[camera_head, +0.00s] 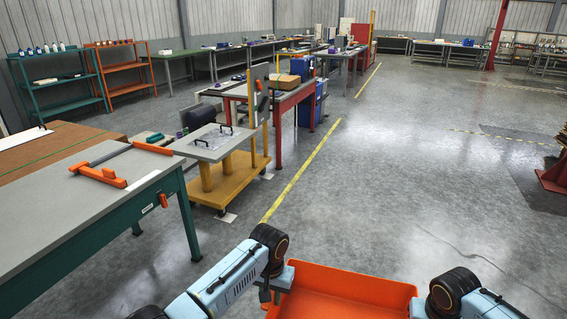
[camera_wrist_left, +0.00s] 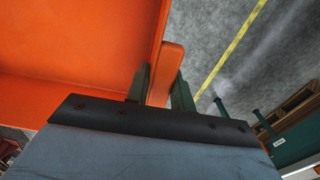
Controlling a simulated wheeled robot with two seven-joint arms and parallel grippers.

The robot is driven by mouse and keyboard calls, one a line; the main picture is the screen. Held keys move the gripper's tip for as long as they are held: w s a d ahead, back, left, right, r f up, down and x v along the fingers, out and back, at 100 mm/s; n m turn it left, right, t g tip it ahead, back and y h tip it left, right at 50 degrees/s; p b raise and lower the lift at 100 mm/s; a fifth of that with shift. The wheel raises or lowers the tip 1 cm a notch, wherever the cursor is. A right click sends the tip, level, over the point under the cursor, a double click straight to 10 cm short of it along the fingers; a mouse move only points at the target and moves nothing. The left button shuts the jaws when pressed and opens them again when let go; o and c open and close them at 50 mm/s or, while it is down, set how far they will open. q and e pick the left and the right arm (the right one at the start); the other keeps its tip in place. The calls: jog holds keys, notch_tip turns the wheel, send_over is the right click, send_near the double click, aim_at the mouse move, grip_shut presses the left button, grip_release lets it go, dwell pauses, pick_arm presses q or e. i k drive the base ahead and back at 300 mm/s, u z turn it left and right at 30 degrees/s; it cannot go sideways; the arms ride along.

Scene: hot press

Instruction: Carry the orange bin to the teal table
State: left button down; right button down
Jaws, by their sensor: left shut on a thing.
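The orange bin (camera_head: 340,288) is at the bottom of the head view, between my two arms, with its lower part cut off by the frame edge. My left gripper (camera_head: 280,282) is shut on the bin's left side. In the left wrist view its fingers (camera_wrist_left: 160,92) stand on either side of the orange bin's rim (camera_wrist_left: 167,70). My right gripper (camera_head: 418,307) is at the bin's right side, mostly hidden and cut off, so its jaws do not show clearly. The teal table (camera_head: 60,215), with a grey top and teal legs, stands at the left, apart from the bin.
An orange frame-like fixture (camera_head: 100,176) lies on the teal table. A yellow cart (camera_head: 230,185) with a grey plate stands just beyond it. A red-legged table (camera_head: 290,100) is farther back. The grey floor ahead and right is open, with a red stand (camera_head: 552,180) at the right edge.

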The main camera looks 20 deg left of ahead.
aim_at(20, 224)
jog(key=u, duration=0.35)
jog(key=i, duration=0.8)
jog(key=u, duration=1)
jog(key=i, duration=0.45)
jog(key=u, duration=1.05)
jog(key=i, duration=0.55)
jog(key=u, duration=0.4)
